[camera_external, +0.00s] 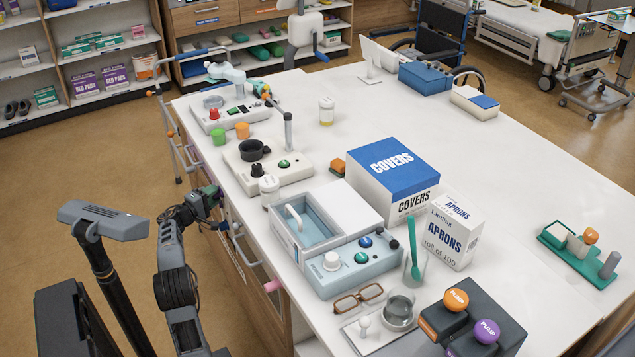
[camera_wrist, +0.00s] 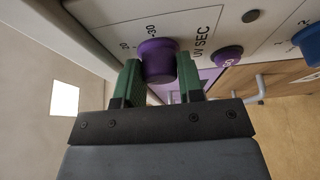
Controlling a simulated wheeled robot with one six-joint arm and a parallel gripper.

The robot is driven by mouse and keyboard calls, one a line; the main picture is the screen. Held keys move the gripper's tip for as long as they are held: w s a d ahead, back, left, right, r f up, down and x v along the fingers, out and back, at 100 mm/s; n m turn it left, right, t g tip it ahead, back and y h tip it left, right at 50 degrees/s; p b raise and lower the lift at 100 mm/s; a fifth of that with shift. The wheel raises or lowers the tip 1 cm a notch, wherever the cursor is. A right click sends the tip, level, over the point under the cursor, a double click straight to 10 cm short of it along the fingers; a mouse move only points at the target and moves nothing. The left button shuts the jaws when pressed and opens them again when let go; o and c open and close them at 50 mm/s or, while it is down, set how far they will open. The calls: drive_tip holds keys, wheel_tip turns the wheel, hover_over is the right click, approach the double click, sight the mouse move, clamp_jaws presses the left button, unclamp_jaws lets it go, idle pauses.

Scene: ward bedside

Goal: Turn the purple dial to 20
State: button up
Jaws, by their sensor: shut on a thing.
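The purple dial (camera_wrist: 158,58) is a round knob on a pale panel, seen in the wrist view. The marks "30" and "20" are printed beside it, with "UV SEC" on its other side. My gripper (camera_wrist: 159,72) has its two green fingers shut on the dial, one on each side. I cannot make out a pointer on the dial, so its setting is unclear. In the external view my gripper (camera_external: 213,195) is at the left side of the counter, and the dial is hidden there.
A purple button (camera_wrist: 227,58) sits right of the dial in the wrist view, with a blue knob (camera_wrist: 309,44) farther right. In the external view, the white counter (camera_external: 330,155) holds several devices and boxes. Handles (camera_external: 246,252) jut from its side near my arm.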

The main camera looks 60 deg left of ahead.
drive_tip(key=shift+a+f+m+t+h, duration=0.15)
drive_tip(key=shift+m+t, duration=0.4)
drive_tip(key=shift+m, duration=1)
drive_tip(key=shift+d+m+t+h, duration=0.1)
drive_tip(key=shift+m+t, duration=0.5)
drive_tip(key=shift+m, duration=0.9)
drive_tip(key=shift+a+f+m+t+h, duration=0.15)
drive_tip(key=shift+m+t, duration=0.4)
drive_tip(key=shift+m, duration=1)
drive_tip(key=shift+d+m, duration=0.15)
drive_tip(key=shift+m, duration=0.15)
drive_tip(key=o, duration=0.9)
drive_tip(key=shift+r, duration=0.1)
drive_tip(key=p+v, duration=0.2)
drive_tip(key=v, duration=1.1)
drive_tip(key=shift+s+f+p, duration=0.25)
drive_tip(key=shift+s+p, duration=0.15)
